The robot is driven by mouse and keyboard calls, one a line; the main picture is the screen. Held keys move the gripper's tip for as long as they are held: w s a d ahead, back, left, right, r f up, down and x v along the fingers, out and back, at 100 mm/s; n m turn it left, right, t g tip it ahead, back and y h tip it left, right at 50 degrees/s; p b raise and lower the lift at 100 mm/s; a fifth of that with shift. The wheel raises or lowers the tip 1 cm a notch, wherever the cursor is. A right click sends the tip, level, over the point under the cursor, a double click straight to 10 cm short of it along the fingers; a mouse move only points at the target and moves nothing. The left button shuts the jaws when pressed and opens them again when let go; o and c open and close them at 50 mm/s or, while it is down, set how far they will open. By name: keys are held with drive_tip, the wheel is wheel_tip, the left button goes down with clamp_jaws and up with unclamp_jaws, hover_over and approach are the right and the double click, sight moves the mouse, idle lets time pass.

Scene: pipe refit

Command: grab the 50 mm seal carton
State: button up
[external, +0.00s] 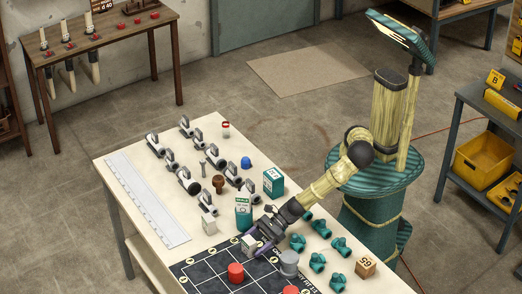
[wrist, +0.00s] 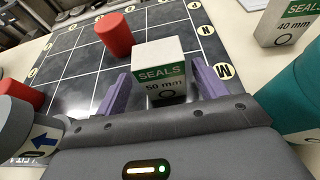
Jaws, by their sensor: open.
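The 50 mm seal carton (wrist: 160,58) is a small white box with a green SEALS band. It stands upright on the dark gridded mat (wrist: 68,62). In the external view the carton (external: 248,240) shows at the mat's far edge, partly hidden by my gripper (external: 258,247). My gripper is low at the carton. In the wrist view its two purple fingers (wrist: 162,88) are apart, one on each side of the carton. I cannot tell whether either finger touches it. The carton's lower end is close to the gripper body.
A 40 mm seal carton (wrist: 285,24) stands to the right in the wrist view, near a teal object (wrist: 303,97). A red cylinder (wrist: 114,35) stands on the mat behind the carton. A grey cylinder (external: 289,262) and several teal valves (external: 318,262) are right of my gripper.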

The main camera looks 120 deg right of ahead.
sight(245, 250)
drive_tip(key=x, duration=0.4)
drive_tip(key=shift+d+f, duration=0.15)
drive_tip(key=shift+d, duration=0.05)
drive_tip(key=c, duration=1.1)
wheel_tip(245, 250, up, 10)
drive_tip(key=shift+r+p, duration=0.1)
drive_tip(key=shift+p, duration=0.2)
